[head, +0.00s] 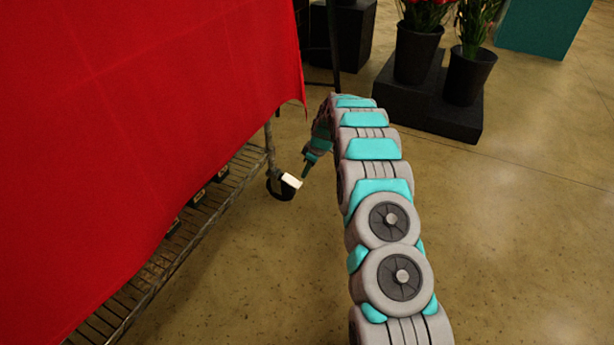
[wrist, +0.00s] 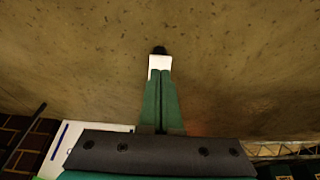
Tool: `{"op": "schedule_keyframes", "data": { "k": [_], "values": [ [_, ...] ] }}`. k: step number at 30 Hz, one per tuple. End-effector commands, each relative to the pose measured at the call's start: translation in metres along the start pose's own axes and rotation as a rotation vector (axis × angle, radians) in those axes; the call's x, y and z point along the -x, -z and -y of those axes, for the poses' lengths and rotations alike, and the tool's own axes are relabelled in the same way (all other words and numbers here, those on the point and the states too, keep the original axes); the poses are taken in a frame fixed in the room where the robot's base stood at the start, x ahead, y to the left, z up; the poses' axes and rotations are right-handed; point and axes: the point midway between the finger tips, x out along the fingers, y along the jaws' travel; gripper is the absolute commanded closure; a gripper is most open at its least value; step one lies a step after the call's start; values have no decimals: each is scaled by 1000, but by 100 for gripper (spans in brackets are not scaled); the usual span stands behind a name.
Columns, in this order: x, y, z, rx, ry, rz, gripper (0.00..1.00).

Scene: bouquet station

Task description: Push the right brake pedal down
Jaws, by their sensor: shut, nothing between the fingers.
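The brake pedal (head: 291,181) is a small white plate on a black caster wheel (head: 280,189) at the near right corner of the cart. In the head view it slopes down to the right. My gripper (head: 305,176) points down just right of the pedal, its fingertips close to the pedal's outer end. In the wrist view my gripper (wrist: 161,72) has its two green fingers together, with nothing between them. The white pedal (wrist: 160,62) shows right beyond the fingertips, with a dark bit of caster (wrist: 158,50) behind. I cannot tell whether they touch.
The cart has a red cloth (head: 150,110) hanging over it and a low slatted shelf (head: 155,270) beneath. Dark flower buckets (head: 415,52) stand on black plinths (head: 455,110) at the back right. The tan floor (head: 530,230) to the right is clear.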

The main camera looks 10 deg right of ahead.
Motion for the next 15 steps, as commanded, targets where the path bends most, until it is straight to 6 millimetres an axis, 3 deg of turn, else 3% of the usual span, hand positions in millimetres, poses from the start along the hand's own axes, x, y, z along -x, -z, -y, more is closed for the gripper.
{"op": "schedule_keyframes", "data": {
  "k": [3, 15],
  "values": [
    [22, 7, 0, 1, -5, -3, 100],
    [91, -30, 0, -1, -4, -2, 100]
  ]
}}
